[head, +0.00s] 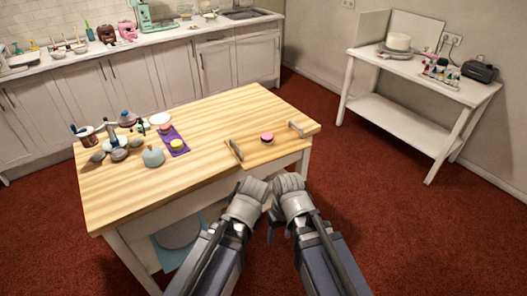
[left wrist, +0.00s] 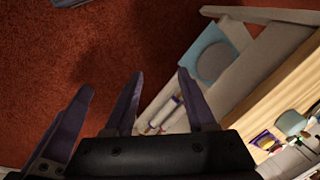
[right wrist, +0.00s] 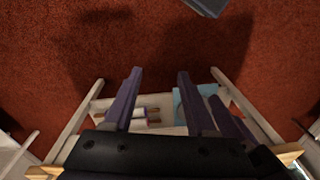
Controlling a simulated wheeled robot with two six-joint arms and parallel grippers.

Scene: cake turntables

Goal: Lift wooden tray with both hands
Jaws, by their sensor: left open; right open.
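The wooden tray (head: 254,150) lies flat on the right end of the table, its wood close in colour to the tabletop. It has two metal handles, one at its left end (head: 235,149) and one at its right end (head: 296,128). A small pink-topped cake (head: 267,137) sits on it. My left gripper (left wrist: 160,82) and right gripper (right wrist: 159,76) are open and empty, apart from the tray. In the head view both hands are side by side in front of the table's near edge, their fingers mostly hidden. Neither wrist view shows the tray clearly.
A white side table (head: 400,120) stands at back right. Red floor around is clear.

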